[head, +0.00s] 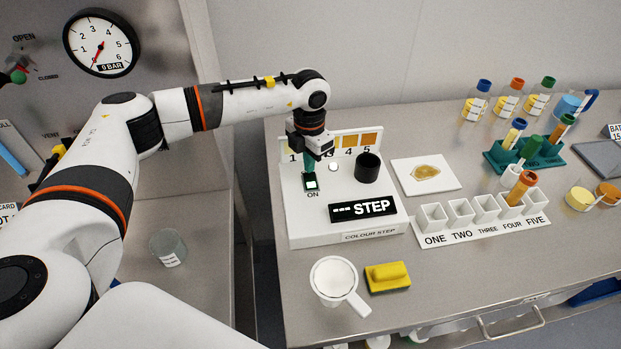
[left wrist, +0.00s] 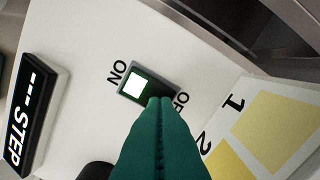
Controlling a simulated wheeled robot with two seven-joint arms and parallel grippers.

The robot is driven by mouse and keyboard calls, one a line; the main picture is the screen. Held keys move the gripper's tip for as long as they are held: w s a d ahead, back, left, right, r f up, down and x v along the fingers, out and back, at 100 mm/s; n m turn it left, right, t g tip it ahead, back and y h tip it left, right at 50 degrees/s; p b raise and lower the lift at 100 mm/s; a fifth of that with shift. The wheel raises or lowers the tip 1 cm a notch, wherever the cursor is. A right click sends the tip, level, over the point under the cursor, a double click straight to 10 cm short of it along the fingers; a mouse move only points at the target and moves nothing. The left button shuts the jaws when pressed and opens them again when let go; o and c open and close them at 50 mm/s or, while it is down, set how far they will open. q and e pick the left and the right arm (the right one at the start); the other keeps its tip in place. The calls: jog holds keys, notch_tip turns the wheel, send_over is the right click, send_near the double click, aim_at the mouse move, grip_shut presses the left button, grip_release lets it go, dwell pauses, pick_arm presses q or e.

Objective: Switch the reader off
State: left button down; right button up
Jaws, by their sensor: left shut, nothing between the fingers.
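The reader (head: 300,222) is a white box on the steel table in the head view, marked COLOUR STEP. Its dark display (head: 363,208) shows dashes and the word STEP, as also in the left wrist view (left wrist: 34,105). Its rocker switch (head: 311,183) has a bright white part at the ON end; in the left wrist view the switch (left wrist: 136,85) lies between the ON and OFF labels. My left gripper (head: 309,172) has its green fingers shut and empty, tips at the OFF end. They partly cover that end and the OFF label; I cannot tell whether they touch.
A black cup (head: 367,167) stands on the reader, with a colour chart (head: 360,141) behind. A white mug (head: 335,281) and yellow sponge (head: 387,277) lie in front. A numbered rack (head: 480,228) and a white card (head: 408,181) are to the right.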

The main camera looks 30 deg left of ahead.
aim_at(309, 175)
pick_arm(q)
jog(key=shift+f, duration=0.25)
dwell(0.6)
jog(key=shift+f+b, duration=0.7)
jog(key=shift+r, duration=0.2)
jog(key=shift+r+p, duration=2.05)
jog(key=shift+r, duration=1.3)
jog(key=shift+r, duration=0.1)
